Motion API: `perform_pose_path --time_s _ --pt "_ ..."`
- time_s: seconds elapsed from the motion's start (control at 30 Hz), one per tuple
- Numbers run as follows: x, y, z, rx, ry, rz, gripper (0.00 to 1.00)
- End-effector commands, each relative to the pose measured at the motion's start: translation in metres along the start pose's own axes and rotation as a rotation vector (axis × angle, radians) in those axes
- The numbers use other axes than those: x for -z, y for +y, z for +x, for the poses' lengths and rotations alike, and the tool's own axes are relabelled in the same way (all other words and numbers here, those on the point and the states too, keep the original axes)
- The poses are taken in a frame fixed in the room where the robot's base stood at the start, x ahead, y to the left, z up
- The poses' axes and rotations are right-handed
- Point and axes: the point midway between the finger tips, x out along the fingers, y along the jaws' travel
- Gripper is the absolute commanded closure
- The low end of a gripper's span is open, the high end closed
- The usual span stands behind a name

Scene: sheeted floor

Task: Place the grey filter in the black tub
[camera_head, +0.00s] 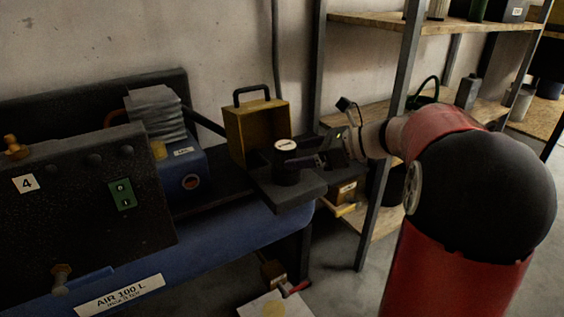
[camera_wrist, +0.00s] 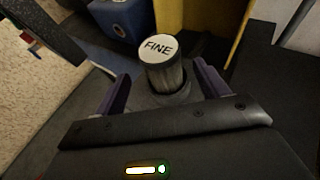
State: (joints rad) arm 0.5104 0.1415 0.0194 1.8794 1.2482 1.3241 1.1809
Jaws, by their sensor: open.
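The grey filter (camera_wrist: 165,78) is an upright ribbed cylinder with a white top marked FINE. Its lower end meets a dark round rim or base, and I cannot tell how deep it sits. In the head view its white top (camera_head: 286,144) shows over a dark ledge beside the blue tank. My gripper (camera_wrist: 161,84) is open, with one purple finger on each side of the filter; contact is not clear. My gripper (camera_head: 300,161) reaches in from the right. A dark vessel with an arched handle (camera_head: 424,98) on the shelf may be the black tub; my arm partly hides it.
A yellow box with a black handle (camera_head: 257,129) stands just behind the filter. A blue box with grey sheets on top (camera_head: 184,170) is to the left. A metal shelf post (camera_head: 376,190) rises close to my arm. A small box (camera_head: 346,192) sits on a lower shelf.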

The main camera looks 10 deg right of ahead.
Motion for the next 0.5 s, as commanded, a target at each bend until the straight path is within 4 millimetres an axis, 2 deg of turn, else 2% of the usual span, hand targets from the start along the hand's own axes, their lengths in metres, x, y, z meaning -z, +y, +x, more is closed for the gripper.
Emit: perform_pose_path --time_s 0.4,0.5 --pt "-0.001 -0.003 0.058 -0.004 0.002 -0.001 0.27" --pt "-0.001 -0.004 0.065 -0.001 0.002 -0.001 0.27"
